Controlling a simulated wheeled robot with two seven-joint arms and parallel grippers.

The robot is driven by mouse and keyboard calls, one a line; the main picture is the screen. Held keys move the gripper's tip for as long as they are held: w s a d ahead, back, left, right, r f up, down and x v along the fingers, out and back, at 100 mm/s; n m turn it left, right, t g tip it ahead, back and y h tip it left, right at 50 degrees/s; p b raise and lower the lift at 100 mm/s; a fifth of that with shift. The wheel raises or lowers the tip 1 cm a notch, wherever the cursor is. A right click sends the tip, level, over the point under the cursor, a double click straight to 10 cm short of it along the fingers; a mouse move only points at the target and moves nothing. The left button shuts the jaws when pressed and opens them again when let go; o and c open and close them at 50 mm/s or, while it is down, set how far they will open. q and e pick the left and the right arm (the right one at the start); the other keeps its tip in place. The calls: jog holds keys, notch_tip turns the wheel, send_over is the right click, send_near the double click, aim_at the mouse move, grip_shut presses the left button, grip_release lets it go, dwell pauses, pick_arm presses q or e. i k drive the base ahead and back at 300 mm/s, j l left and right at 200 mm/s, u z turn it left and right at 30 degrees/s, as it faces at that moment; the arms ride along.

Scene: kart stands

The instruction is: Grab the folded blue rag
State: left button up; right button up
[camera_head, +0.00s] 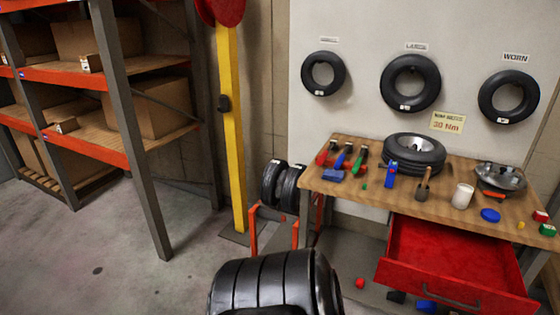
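The folded blue rag (333,175) appears as a small flat blue piece near the front left edge of the wooden workbench (440,187). It lies just in front of several hand tools with red, blue and green handles. Neither of my grippers shows in the head view, so nothing is seen touching the rag.
A tyre on a rim (414,152), a blue bottle (390,173), a brush (423,185) and a white cup (462,196) stand on the bench. The red drawer (430,287) below is pulled open. A large black tyre-like shape (262,285) fills the bottom foreground. Floor at left is clear.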

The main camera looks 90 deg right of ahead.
aim_at(330, 174)
jog(key=z, duration=3.15)
